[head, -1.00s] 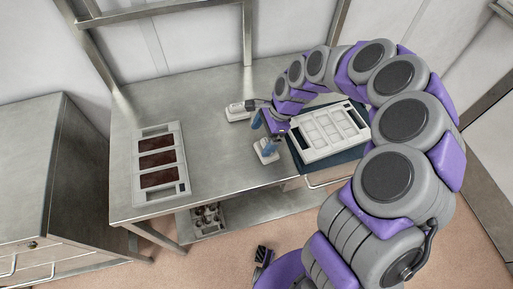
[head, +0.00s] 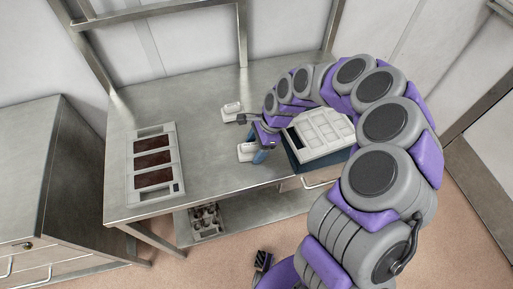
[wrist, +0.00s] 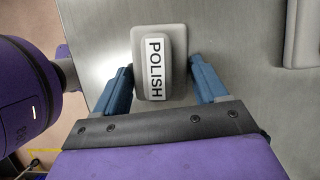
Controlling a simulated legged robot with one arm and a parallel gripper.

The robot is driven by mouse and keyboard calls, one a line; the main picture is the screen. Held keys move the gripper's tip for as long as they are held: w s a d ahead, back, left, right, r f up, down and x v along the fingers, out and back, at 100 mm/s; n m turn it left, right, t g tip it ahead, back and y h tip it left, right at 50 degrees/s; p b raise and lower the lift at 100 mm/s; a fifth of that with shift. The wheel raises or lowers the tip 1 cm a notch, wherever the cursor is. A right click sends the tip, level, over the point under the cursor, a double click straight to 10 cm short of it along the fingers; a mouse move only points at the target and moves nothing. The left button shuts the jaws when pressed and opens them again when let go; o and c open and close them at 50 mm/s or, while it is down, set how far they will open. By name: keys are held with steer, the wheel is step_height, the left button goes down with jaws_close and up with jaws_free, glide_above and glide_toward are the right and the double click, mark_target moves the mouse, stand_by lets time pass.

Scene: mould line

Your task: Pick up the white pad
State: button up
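The white pad (wrist: 177,35) lies flat on the steel table in the wrist view, with a grey raised grip labelled POLISH. My gripper (wrist: 163,75) is open, its blue fingers on either side of the grip with gaps visible. I cannot tell their height above the table. In the head view my gripper (head: 261,154) is low by the table's front edge, beside the near white pad (head: 246,152) and partly covering it. A second white pad (head: 232,107) lies further back; a similar light piece (wrist: 303,35) shows at the wrist view's right edge.
A light tray with several empty pockets (head: 322,131) stands on a dark base right of my gripper. A frame with three brown panels (head: 156,126) lies at the table's left. The table (head: 205,150) is bare between. A cabinet (head: 28,190) stands left.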

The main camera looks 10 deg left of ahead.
mark_target(255, 143)
steer(key=shift+w+d, duration=0.2)
steer(key=shift+d, duration=0.4)
steer(key=c, duration=0.4)
steer(key=shift+a+r, duration=0.4)
steer(key=shift+a, duration=0.1)
step_height(255, 143, up, 3)
steer(key=shift+d+r+p, duration=0.1)
steer(key=shift+p, duration=0.75)
steer(key=s+d, duration=0.3)
steer(key=d, duration=0.1)
steer(key=s+d+p, duration=0.1)
steer(key=s+d, duration=0.2)
steer(key=d, duration=0.1)
steer(key=s+d+r+p, duration=0.1)
steer(key=s+d, duration=0.3)
steer(key=shift+d+r, duration=0.1)
steer(key=shift+d, duration=0.25)
steer(key=shift+c, duration=0.2)
